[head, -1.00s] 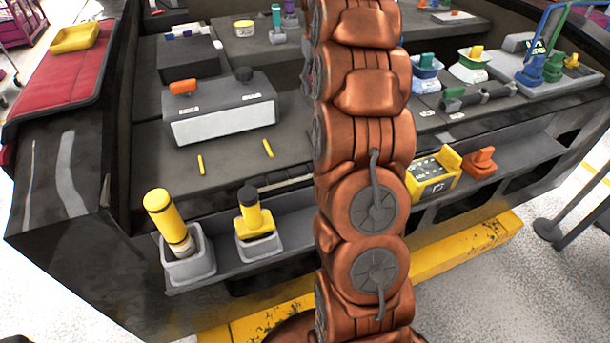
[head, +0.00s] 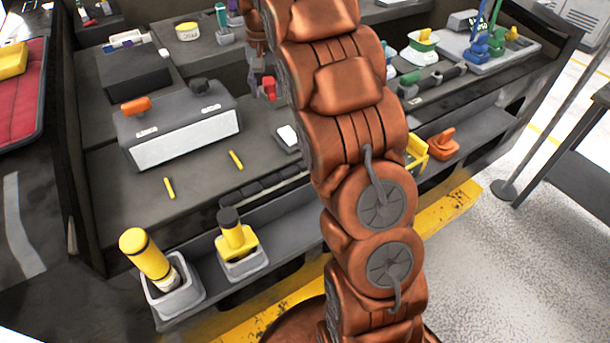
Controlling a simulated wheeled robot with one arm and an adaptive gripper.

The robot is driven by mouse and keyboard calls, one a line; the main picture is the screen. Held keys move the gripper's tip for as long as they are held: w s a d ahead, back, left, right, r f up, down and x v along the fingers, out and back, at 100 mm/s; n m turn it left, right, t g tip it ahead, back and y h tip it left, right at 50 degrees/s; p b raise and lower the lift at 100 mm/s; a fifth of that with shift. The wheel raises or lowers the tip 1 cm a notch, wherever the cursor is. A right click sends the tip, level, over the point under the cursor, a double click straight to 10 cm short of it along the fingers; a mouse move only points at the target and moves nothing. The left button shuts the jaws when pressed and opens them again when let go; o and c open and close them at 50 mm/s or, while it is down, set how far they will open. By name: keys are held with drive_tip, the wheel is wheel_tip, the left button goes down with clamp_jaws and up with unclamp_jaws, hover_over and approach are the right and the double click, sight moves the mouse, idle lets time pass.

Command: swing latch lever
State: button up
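I cannot tell for certain which part is the latch lever. An orange lever-like handle (head: 136,106) sits on top of a grey box (head: 185,140) left of my arm, with a black knob (head: 199,85) on the same box. A green handle (head: 409,80) on a grey bar lies right of my arm. What looks like part of my gripper (head: 262,88) shows at the left edge of my arm, above the bench and right of the grey box. My arm hides much of it, and its fingers are unclear. A small red piece (head: 269,86) shows there.
An orange piece (head: 443,143) sits on the right ledge. My arm blocks the middle.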

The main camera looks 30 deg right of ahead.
sight(267, 90)
drive_tip(key=shift+r, duration=0.3)
drive_tip(key=shift+r+b, duration=0.8)
drive_tip(key=shift+r, duration=2.8)
drive_tip(key=s+a+f+n, duration=0.1)
drive_tip(key=s+a+f, duration=0.1)
drive_tip(key=s, duration=0.8)
drive_tip(key=s+a+f+n+g, duration=0.1)
drive_tip(key=s+a+f, duration=0.2)
drive_tip(key=s, duration=0.6)
drive_tip(key=s+a+f+n, duration=0.2)
drive_tip(key=s+a, duration=0.3)
drive_tip(key=s, duration=0.5)
drive_tip(key=shift+s+a+f, duration=0.3)
drive_tip(key=shift+s+f, duration=0.05)
drive_tip(key=shift+f, duration=0.15)
